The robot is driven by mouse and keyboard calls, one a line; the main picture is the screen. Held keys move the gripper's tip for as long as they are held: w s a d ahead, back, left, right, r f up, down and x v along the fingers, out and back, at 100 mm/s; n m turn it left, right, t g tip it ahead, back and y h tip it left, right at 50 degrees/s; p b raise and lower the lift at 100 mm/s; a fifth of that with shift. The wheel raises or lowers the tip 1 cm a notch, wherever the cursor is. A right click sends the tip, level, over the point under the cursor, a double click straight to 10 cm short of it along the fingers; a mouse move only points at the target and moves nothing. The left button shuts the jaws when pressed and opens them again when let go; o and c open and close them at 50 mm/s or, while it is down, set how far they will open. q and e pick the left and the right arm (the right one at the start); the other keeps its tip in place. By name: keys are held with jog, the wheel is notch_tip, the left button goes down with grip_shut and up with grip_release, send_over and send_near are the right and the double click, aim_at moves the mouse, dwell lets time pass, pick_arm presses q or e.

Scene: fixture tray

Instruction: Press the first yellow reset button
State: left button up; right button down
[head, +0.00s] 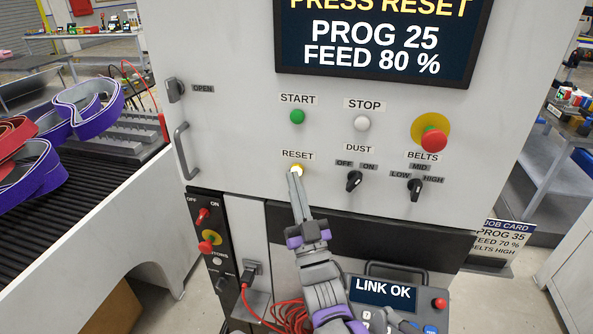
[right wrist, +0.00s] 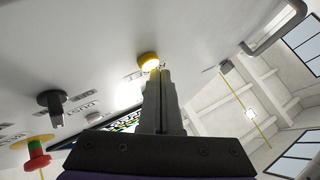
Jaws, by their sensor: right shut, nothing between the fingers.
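The yellow reset button (head: 297,170) sits on the white machine panel under the RESET label, below the green START button (head: 297,117). It glows bright in the right wrist view (right wrist: 148,60). My right gripper (head: 295,176) is shut and empty. In the head view its fingertips overlap the lower part of the button; in the right wrist view (right wrist: 158,72) they are at or just beside its edge. I cannot tell whether they touch. The screen (head: 380,40) reads PRESS RESET, PROG 25, FEED 80 %. My left gripper is not in view.
The white STOP button (head: 361,123), red emergency button (head: 433,140), DUST knob (head: 353,181) and BELTS knob (head: 415,188) are on the same panel. A door handle (head: 184,150) sticks out at left. A pendant reading LINK OK (head: 384,290) and a red cable (head: 290,316) are below.

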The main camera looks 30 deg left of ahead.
jog(key=shift+w+a, duration=0.1)
jog(key=shift+w, duration=0.35)
dwell(0.7)
jog(key=shift+s, duration=0.2)
jog(key=shift+s+d, duration=0.2)
jog(key=shift+s, duration=0.45)
jog(key=s, duration=0.2)
jog(key=s+d, duration=0.1)
jog(key=s, duration=0.2)
dwell(0.4)
jog(key=shift+w, duration=0.1)
dwell(0.4)
